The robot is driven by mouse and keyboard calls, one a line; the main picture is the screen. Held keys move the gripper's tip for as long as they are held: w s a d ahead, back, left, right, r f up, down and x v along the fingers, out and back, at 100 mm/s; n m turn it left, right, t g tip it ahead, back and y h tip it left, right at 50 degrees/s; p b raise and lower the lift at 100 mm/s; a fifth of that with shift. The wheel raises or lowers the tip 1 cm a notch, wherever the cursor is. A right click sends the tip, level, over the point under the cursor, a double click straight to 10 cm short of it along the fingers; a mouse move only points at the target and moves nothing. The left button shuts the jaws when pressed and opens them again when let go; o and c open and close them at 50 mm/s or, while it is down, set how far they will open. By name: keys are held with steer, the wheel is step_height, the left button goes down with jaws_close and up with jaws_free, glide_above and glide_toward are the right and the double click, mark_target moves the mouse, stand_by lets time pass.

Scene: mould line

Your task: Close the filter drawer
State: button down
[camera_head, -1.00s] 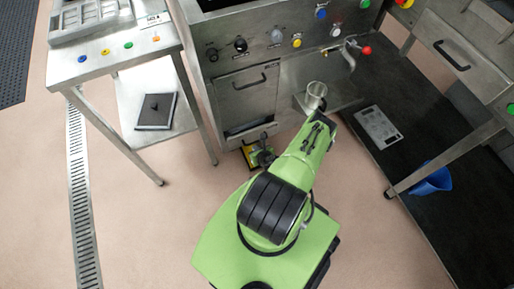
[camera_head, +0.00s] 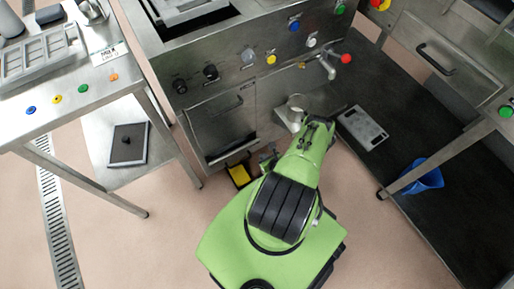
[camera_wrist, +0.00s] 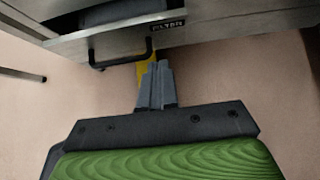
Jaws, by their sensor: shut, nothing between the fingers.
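The filter drawer (camera_head: 232,158) is low in the steel cabinet and stands a little open, with a dark gap above its front. In the wrist view its front (camera_wrist: 72,44), its bar handle (camera_wrist: 122,56) and the FILTER label (camera_wrist: 168,27) show at the top. A grey thing lies in the opening. My gripper (camera_wrist: 158,68) is shut and empty, with its fingertips below and right of the handle in the picture. I see no clear contact. In the head view my gripper (camera_head: 266,160) is small and partly hidden by my arm, near the drawer.
A yellow thing (camera_head: 238,174) lies at the cabinet's foot, behind my fingertips in the wrist view. A steel table (camera_head: 70,105) stands left and another frame right, with a blue bucket (camera_head: 424,178) beneath.

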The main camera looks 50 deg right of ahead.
mark_target(252, 145)
steer(key=w+f+b, duration=0.1)
steer(key=w, duration=0.1)
steer(key=w+d+f+b, duration=0.1)
steer(key=w, duration=0.1)
steer(key=w+d+f+b, duration=0.1)
steer(key=w, duration=0.1)
steer(key=shift+w+f, duration=0.35)
steer(key=shift+w, duration=0.05)
steer(key=shift+w+d+r, duration=0.1)
steer(key=shift+w, duration=0.2)
steer(key=shift+w+d, duration=0.2)
steer(key=shift+w, duration=0.45)
steer(key=shift+w+d, duration=0.15)
steer(key=shift+w, duration=0.45)
